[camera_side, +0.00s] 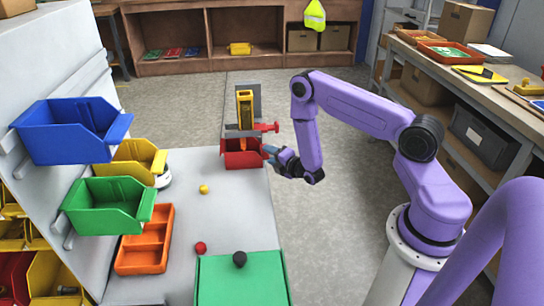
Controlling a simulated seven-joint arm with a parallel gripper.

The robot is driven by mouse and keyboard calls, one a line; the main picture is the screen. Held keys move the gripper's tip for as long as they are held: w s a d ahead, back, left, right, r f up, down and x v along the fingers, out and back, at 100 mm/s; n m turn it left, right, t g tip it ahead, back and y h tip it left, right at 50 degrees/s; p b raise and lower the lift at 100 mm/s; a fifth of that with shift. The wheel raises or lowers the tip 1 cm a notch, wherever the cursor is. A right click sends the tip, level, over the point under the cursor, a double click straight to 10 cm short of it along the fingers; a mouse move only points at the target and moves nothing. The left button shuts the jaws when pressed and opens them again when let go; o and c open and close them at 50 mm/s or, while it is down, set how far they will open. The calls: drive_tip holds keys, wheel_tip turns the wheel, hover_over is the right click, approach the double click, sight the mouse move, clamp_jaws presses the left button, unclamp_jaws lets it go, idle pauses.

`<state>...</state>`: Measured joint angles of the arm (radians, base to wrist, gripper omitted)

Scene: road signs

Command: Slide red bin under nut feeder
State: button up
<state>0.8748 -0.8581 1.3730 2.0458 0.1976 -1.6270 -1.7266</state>
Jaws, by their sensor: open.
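The red bin (243,160) sits at the far end of the grey bench top, near its right edge. The nut feeder (245,107) is a tall yellow and orange upright unit with a red piece (266,127) sticking out to the right. Its lower end comes down over the red bin, in front of or above its opening; the exact depth is hard to tell. My gripper (269,153) is open at the right side of the red bin, its bluish fingertips close to the bin wall. I cannot tell whether they touch it.
Blue (70,130), yellow (130,162) and green (108,205) bins hang on the left rack. An orange tray (146,240), a yellow ball (204,189), a red ball (201,248) and a green box with a black knob (243,280) are on the bench. The bench middle is mostly clear.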

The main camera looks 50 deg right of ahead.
drive_tip(key=shift+c, duration=0.3)
clamp_jaws()
drive_tip(key=shift+s+d+f, duration=0.1)
drive_tip(key=shift+s+d, duration=0.35)
drive_tip(key=shift+d, duration=0.1)
drive_tip(key=shift+o, duration=0.2)
unclamp_jaws()
drive_tip(key=v, duration=1.1)
drive_tip(key=shift+s+r, duration=0.2)
drive_tip(key=shift+s, duration=0.15)
